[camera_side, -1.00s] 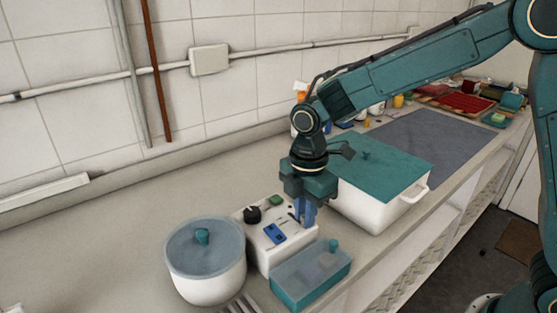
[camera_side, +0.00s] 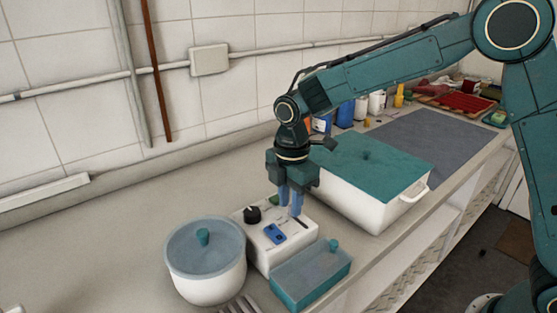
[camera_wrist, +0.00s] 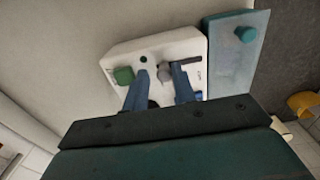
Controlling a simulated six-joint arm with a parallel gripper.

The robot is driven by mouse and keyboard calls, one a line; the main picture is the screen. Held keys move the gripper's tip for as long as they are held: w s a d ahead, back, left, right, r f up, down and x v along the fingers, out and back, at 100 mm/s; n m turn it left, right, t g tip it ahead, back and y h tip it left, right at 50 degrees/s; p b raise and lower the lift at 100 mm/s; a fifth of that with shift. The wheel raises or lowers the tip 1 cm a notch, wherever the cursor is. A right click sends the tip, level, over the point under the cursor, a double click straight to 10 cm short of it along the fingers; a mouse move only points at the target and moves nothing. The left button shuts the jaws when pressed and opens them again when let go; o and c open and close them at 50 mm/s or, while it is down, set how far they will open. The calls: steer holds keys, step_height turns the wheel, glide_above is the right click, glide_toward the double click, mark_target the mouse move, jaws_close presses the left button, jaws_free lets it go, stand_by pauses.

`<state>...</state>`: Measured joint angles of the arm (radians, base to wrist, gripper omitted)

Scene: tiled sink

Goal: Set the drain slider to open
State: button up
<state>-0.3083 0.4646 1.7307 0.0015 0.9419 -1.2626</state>
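A white control box (camera_side: 262,252) stands on the counter and also shows in the wrist view (camera_wrist: 120,60). A dark slider slot (camera_wrist: 188,60) runs along its top, with a small grey knob (camera_wrist: 164,73) near one end, apparently the drain slider. My gripper (camera_side: 290,208) points down over the back right part of the box. In the wrist view my two blue fingertips (camera_wrist: 159,72) are apart, with the grey knob between them. I cannot tell whether either finger touches it. The slider's markings are too small to read.
The box also carries a black dial (camera_side: 252,215), a blue switch (camera_side: 274,233) and a green button (camera_wrist: 123,75). A lidded round pot (camera_side: 207,285) stands left, a teal lidded box (camera_side: 312,278) in front, and a large white bin with teal lid (camera_side: 365,205) right.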

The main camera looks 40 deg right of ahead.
mark_target(290, 205)
steer(key=shift+o, duration=1.1)
step_height(290, 205, up, 14)
steer(key=s+d+r+m+t, duration=0.35)
steer(key=s+d+m, duration=0.55)
steer(key=s, duration=0.4)
steer(key=s+d+f+m+t, duration=0.1)
steer(key=s+d+f+m, duration=0.1)
steer(key=s+m, duration=0.2)
steer(key=s+d+f+m+t, duration=0.1)
steer(key=s+d+f+m, duration=0.1)
steer(key=s+m, duration=0.3)
steer(key=s+d, duration=0.1)
steer(key=s, duration=0.3)
steer(key=shift+f, duration=0.3)
